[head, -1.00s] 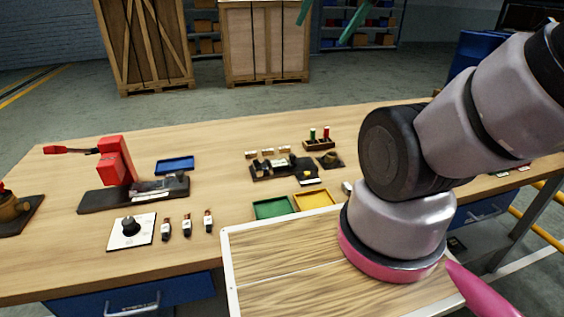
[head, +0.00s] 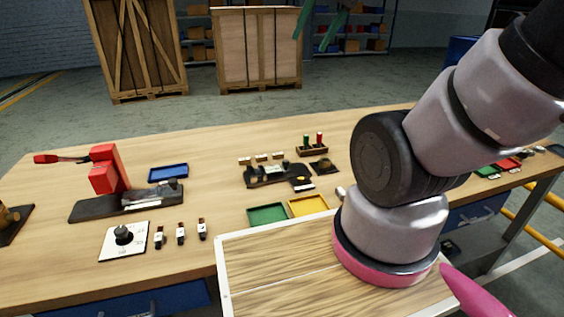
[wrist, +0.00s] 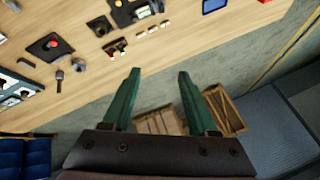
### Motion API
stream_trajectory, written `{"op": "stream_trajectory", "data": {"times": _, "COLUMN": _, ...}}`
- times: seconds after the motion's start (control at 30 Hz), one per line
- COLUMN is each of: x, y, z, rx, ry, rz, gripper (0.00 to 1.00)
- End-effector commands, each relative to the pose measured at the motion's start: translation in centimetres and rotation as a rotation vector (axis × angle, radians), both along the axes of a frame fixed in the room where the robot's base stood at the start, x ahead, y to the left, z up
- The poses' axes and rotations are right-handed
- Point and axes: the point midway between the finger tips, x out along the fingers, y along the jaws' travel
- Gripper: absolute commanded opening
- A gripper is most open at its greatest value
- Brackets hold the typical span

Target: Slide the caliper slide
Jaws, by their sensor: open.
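My gripper (head: 312,37) shows at the top of the head view as two green fingers. In the wrist view its fingers (wrist: 159,72) are wide apart with nothing between them. They are well above the table's far side, away from the fixtures. No part is clearly readable as the caliper slide. A dark fixture with small metal parts (head: 278,177) lies mid-table and may carry it, but I cannot tell. A dark fixture also shows at the wrist view's top edge (wrist: 128,14). Another dark base (head: 100,209) holds a red lever press (head: 105,168) at the left.
Green (head: 268,215) and yellow (head: 308,206) trays lie behind a wooden board (head: 270,270) at the front. A blue tray (head: 168,172), a dial plate (head: 123,240) and a block with red and green pegs (head: 312,151) stand around. Wooden crates (head: 256,50) stand beyond the table.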

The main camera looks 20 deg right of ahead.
Motion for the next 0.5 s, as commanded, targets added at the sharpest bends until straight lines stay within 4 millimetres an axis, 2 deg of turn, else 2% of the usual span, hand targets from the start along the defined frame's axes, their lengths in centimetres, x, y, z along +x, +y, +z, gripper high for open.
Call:
{"op": "stream_trajectory", "data": {"times": 0.27, "x": 6.4, "y": -0.1, "z": -4.8, "rx": 0.071, "ry": 0.194, "rz": -0.161, "gripper": 0.59}}
{"op": "stream_trajectory", "data": {"times": 0.5, "x": 11.3, "y": -0.1, "z": -10.7, "rx": 0.095, "ry": 0.348, "rz": -0.318, "gripper": 0.59}}
